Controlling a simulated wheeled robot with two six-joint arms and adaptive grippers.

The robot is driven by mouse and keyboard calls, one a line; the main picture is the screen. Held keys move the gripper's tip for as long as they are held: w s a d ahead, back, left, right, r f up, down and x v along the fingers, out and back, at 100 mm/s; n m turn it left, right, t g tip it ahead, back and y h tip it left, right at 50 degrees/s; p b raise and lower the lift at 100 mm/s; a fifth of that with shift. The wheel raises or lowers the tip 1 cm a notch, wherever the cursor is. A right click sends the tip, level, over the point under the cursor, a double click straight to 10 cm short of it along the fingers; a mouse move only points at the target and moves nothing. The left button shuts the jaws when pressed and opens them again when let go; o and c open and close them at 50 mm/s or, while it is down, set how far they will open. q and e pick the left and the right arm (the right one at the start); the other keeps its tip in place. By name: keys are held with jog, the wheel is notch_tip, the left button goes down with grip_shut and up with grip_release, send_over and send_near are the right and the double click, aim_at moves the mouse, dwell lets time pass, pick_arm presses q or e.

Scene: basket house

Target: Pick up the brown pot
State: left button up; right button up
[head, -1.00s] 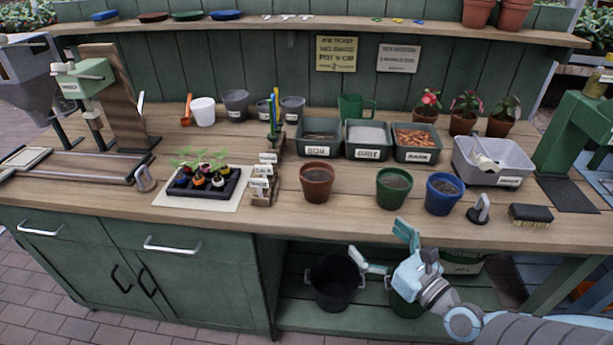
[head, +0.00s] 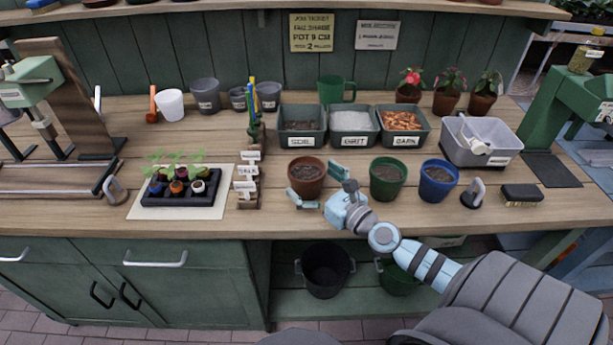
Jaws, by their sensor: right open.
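The brown pot (head: 307,178) stands upright on the wooden bench, filled with dark soil, left of the green pot (head: 387,180) and the blue pot (head: 437,183). My right gripper (head: 322,190) is open at the pot's front. One light blue finger lies at the pot's front left, and the other is near its right side by the wrist. The fingers appear to be on either side of the pot; I cannot tell whether they touch it. My left gripper is not in view.
Soil, grit and bark bins (head: 350,122) stand behind the pots. A rack of labels (head: 247,180) and a black seedling tray (head: 181,188) are to the left. A black brush (head: 522,194) lies to the right. The bench front edge is clear left of my arm.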

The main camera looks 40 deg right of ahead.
aim_at(295, 163)
jog(key=w, duration=0.1)
jog(key=w+r, duration=0.1)
jog(key=w, duration=0.1)
jog(key=shift+f, duration=0.1)
jog(key=c, duration=1.3)
